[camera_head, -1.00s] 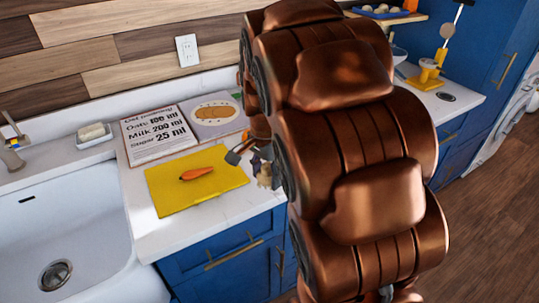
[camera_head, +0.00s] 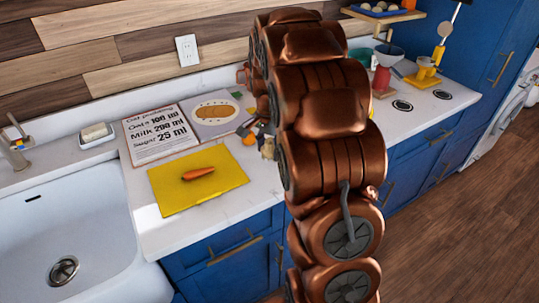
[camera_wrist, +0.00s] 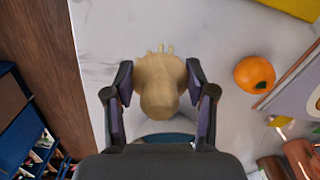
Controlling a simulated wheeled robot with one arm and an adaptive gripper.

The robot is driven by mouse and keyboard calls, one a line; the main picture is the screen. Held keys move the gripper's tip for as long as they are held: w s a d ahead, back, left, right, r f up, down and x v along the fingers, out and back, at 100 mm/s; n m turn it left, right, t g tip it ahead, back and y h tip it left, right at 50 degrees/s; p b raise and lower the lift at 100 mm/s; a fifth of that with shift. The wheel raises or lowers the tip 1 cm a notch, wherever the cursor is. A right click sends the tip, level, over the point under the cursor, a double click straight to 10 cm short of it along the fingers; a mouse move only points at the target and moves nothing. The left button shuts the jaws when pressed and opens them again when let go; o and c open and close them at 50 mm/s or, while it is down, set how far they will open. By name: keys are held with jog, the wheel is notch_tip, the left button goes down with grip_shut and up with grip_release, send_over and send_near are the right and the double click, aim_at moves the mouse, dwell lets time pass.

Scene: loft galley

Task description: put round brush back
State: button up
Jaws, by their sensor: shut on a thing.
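My gripper (camera_wrist: 161,92) is shut on a tan, wood-coloured round brush (camera_wrist: 158,82), its two dark fingers on either side of it. The brush has a rounded body and short bristle-like tufts at its upper edge in the wrist view. In the head view the gripper (camera_head: 257,132) and the brush (camera_head: 268,148) show small over the counter, right of the yellow cutting board, partly hidden by my arm. I cannot tell whether the brush touches the counter.
An orange (camera_wrist: 254,73) lies on the counter (camera_head: 225,214) close beside my gripper. A carrot (camera_head: 198,174) lies on the yellow board (camera_head: 172,202). A recipe board (camera_head: 158,134) is behind. The sink (camera_head: 65,215) is left, with a soap dish (camera_head: 96,136) behind it. A red bottle (camera_head: 381,79) stands right.

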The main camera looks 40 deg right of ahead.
aim_at(269, 139)
jog(key=shift+f+p, duration=0.95)
jog(key=shift+f, duration=0.8)
jog(key=shift+f, duration=0.25)
jog(key=o, duration=1.1)
jog(key=shift+r, duration=0.1)
jog(key=shift+r, duration=0.1)
jog(key=r+b, duration=0.4)
jog(key=r, duration=0.7)
jog(key=shift+w+r, duration=0.15)
jog(key=shift+w, duration=0.05)
jog(key=shift+s+r, duration=0.1)
jog(key=shift+r, duration=0.3)
